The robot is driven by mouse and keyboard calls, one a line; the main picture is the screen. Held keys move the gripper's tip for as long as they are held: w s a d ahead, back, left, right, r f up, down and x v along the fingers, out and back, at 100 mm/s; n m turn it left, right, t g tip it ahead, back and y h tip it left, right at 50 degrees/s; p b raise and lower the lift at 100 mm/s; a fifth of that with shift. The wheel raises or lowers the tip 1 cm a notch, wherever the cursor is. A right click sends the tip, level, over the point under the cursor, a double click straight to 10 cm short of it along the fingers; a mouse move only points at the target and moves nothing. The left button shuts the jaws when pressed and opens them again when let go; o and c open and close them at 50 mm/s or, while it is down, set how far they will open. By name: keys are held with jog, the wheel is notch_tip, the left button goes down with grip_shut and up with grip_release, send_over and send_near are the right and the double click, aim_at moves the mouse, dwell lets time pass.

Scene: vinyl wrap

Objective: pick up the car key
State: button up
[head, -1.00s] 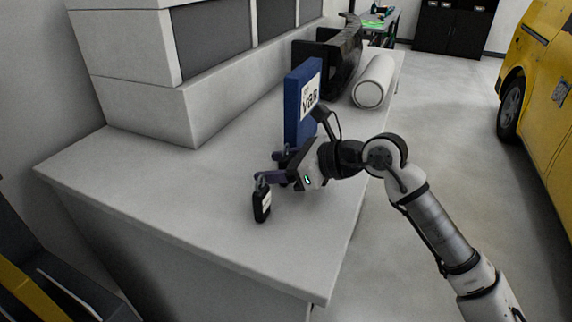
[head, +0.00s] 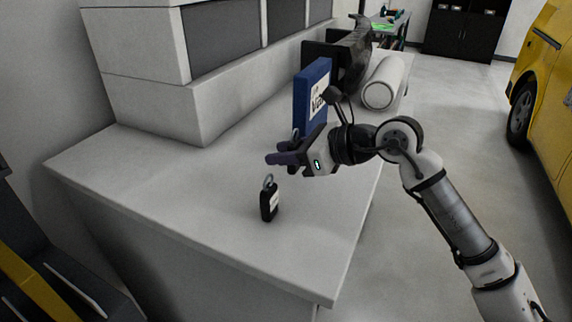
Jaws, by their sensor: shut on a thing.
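The car key (head: 269,206) is a small black fob with a pale label and a metal ring at its top. It is upright over the grey-white counter (head: 170,185), with the ring just below my fingertips. The contact between the fingers and the ring cannot be made out. I cannot tell whether the bottom of the fob touches the counter.
A blue box (head: 313,97) with a white label stands behind my gripper. Beyond it are a dark bulky part and a white roll (head: 384,84). Wall cabinets line the back left. The front left of the counter is clear. A yellow vehicle (head: 540,95) stands at the right.

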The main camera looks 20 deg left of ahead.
notch_tip(320, 180, up, 17)
jog(key=b, duration=0.2)
jog(key=shift+d, duration=0.1)
dwell(0.7)
